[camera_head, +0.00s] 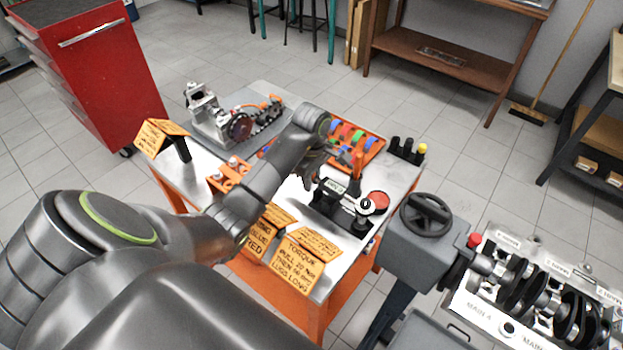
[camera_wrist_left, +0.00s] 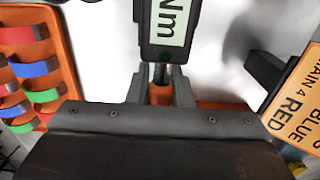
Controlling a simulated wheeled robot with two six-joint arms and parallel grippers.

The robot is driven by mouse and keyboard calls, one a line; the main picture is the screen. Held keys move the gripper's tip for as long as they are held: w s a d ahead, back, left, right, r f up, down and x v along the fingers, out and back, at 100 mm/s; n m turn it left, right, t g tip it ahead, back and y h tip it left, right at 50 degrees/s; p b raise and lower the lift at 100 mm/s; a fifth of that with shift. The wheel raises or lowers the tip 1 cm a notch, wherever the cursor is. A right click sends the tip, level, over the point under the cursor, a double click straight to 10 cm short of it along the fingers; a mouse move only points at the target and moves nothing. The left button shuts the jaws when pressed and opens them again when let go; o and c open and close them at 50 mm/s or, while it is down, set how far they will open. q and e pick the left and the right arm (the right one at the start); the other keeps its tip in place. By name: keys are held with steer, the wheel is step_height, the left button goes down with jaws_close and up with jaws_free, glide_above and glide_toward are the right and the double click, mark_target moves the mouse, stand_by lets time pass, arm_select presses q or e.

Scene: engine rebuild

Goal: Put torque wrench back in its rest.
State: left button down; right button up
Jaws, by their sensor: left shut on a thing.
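The torque wrench shows its dark display head marked Nm (camera_wrist_left: 172,25) at the top of the left wrist view, with a thin shaft below it. In the head view its pale display (camera_head: 333,186) shows above the table. My left gripper (camera_head: 318,172) is shut on the wrench; in the wrist view its two fingers (camera_wrist_left: 160,90) stand either side of the shaft. A black block (camera_wrist_left: 268,72) to the right in the wrist view may be part of the rest. Black supports (camera_head: 328,204) stand below the display in the head view; I cannot tell whether the wrench touches them. My right gripper is not in view.
An orange tray (camera_head: 366,157) of coloured pieces lies behind the gripper. Orange label cards (camera_head: 302,262) stand at the table's front edge. An engine part (camera_head: 225,120) is at the back left. A grey stand with a handwheel (camera_head: 426,214) is at the right.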

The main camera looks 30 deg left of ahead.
mark_target(311, 199)
arm_select(q)
steer(key=shift+f+b, duration=1.4)
steer(key=shift+b, duration=0.05)
stand_by(1.1)
steer(key=shift+s+d+f+b, duration=0.1)
steer(key=shift+s+f+b, duration=0.1)
steer(key=shift+f+b, duration=0.15)
steer(key=c, duration=1.5)
jaws_free()
steer(key=shift+f, duration=0.1)
steer(key=shift+r+p, duration=0.3)
steer(key=shift+r, duration=0.15)
steer(key=shift+w+r+p, duration=0.2)
steer(key=shift+r+p, duration=0.4)
steer(key=shift+r, duration=0.7)
steer(key=o, duration=0.5)
